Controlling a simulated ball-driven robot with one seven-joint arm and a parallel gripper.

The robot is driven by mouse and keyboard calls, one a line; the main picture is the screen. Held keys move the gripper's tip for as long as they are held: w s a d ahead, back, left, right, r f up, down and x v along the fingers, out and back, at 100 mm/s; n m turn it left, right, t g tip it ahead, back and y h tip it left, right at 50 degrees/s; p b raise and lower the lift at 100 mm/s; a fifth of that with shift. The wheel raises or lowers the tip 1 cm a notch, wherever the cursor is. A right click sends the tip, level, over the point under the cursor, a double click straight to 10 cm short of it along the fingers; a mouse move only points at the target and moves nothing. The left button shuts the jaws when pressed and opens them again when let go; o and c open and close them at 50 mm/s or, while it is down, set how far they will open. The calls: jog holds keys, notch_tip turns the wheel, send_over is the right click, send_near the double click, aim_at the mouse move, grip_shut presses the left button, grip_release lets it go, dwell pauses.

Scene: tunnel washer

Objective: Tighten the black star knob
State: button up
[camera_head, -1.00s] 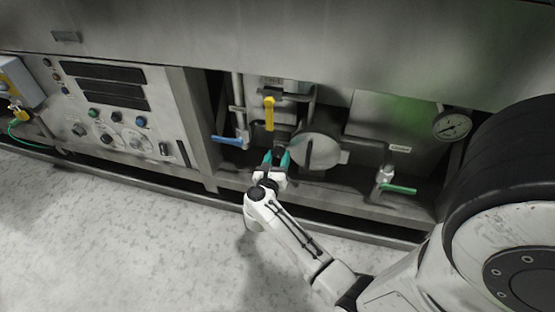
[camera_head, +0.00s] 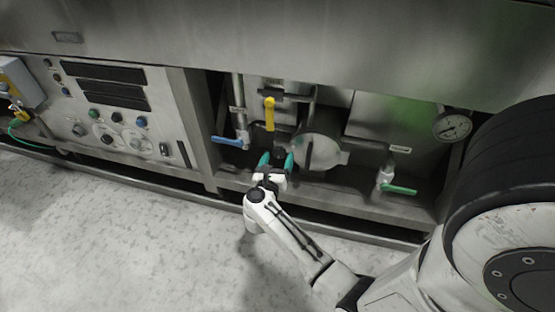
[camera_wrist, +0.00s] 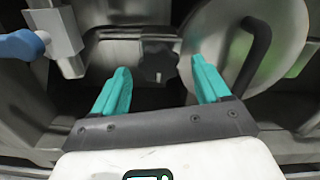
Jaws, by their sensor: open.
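The black star knob (camera_wrist: 158,65) is in the upper middle of the wrist view, beyond and between my fingertips. In the head view the knob (camera_head: 279,153) is a dark shape between the teal fingers, partly hidden by them. My gripper (camera_wrist: 160,80) has its two teal fingers spread wide, one on either side of the knob's line. No finger is seen touching the knob. In the head view my gripper (camera_head: 276,158) reaches into the machine's lower recess, below the yellow handle.
A blue lever (camera_head: 227,141) is left of my gripper, and a round metal cover (camera_head: 318,152) with a black bar handle (camera_wrist: 254,55) is close on its right. A yellow handle (camera_head: 269,113) hangs above. A green lever (camera_head: 399,189) is further right. The floor in front is clear.

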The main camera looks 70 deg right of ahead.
jog(key=a+p, duration=0.2)
jog(key=a, duration=0.8)
jog(key=shift+s+a, duration=0.25)
jog(key=shift+s, duration=0.2)
jog(key=shift+p, duration=0.3)
jog(key=w+a+r+n+t+y, duration=0.6)
jog(key=n+t, duration=0.3)
jog(key=n, duration=0.3)
jog(key=w+a+r+n+t+y, duration=0.3)
jog(key=w+a+n+t+y, duration=0.4)
jog(key=n, duration=0.5)
jog(key=s+a+f+n+g+y, duration=0.35)
jog(key=a+n, duration=0.25)
jog(key=n, duration=0.4)
jog(key=s+a+f+n+g+y, duration=0.2)
jog(key=a+f+n+g+y, duration=0.25)
jog(key=n, duration=0.45)
jog(key=s+d+n+g+h, duration=0.3)
jog(key=s+n+g, duration=0.45)
jog(key=s, duration=1.05)
notch_tip(320, 180, up, 33)
jog(key=g+p, duration=0.1)
jog(key=p, duration=3.1)
jog(key=shift+d+f, duration=0.15)
